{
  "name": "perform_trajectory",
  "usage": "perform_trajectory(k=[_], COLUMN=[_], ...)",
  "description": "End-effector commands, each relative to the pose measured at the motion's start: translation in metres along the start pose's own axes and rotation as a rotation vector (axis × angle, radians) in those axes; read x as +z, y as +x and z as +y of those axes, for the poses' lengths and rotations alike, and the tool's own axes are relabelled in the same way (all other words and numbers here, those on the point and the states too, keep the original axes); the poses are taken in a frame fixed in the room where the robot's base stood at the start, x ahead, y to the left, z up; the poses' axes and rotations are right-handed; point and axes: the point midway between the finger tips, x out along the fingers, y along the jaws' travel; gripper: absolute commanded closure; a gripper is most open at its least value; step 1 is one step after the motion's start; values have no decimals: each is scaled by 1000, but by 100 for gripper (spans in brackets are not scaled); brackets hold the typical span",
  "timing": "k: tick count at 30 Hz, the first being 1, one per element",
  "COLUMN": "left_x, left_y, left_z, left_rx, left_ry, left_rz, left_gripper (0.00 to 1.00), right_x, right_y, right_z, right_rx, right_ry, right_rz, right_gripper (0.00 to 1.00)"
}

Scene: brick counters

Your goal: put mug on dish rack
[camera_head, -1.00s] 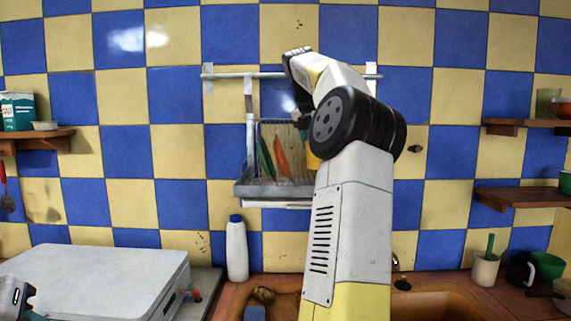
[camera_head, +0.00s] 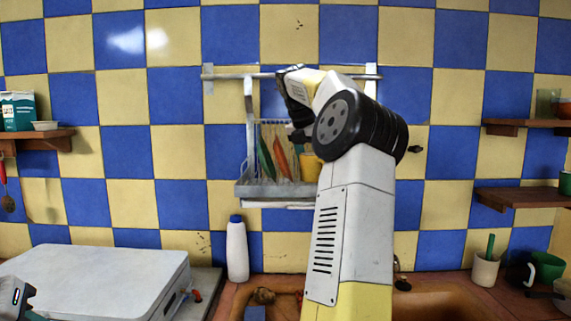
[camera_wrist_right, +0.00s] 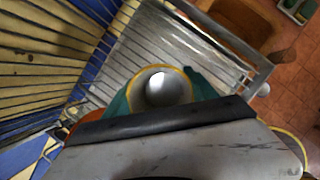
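A yellow mug (camera_head: 311,166) is at the right end of the wall-mounted dish rack (camera_head: 262,190), partly hidden by my right arm. In the right wrist view, a round yellow rim with a pale inside (camera_wrist_right: 163,88), seemingly the mug, shows from above against the metal wires of the rack (camera_wrist_right: 160,45). My right gripper (camera_head: 299,135) is just above the mug, slightly left; its fingertips are not clear, and I cannot tell whether they touch it. Part of my left gripper (camera_head: 18,294) shows at the lower left, away from the rack; its fingers are unclear.
A green plate (camera_head: 266,158) and an orange plate (camera_head: 281,158) stand in the rack left of the mug. A white bottle (camera_head: 237,250) stands on the counter below. A wall rail (camera_head: 225,76) runs above the rack. Shelves (camera_head: 520,196) are at the right.

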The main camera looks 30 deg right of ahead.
Motion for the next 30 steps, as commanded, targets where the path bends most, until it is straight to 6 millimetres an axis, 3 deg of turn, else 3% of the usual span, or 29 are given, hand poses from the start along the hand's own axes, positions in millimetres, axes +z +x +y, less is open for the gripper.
perform_trajectory(k=[13, 17, 27, 30], left_x=[0, 0, 0, 0], left_y=[0, 0, 0, 0], left_z=[0, 0, 0, 0], left_rx=[0, 0, 0, 0], left_ry=[0, 0, 0, 0], left_rz=[0, 0, 0, 0], left_gripper=[64, 64, 64, 64], right_x=[1, 1, 0, 3], right_y=[-6, -24, -93, -96], right_z=[0, 2, 2, 0], right_rx=[2, 4, 6, -3], right_ry=[0, -1, 0, 6], right_rz=[-2, -3, 0, 9], right_gripper=[25, 25, 25, 25])
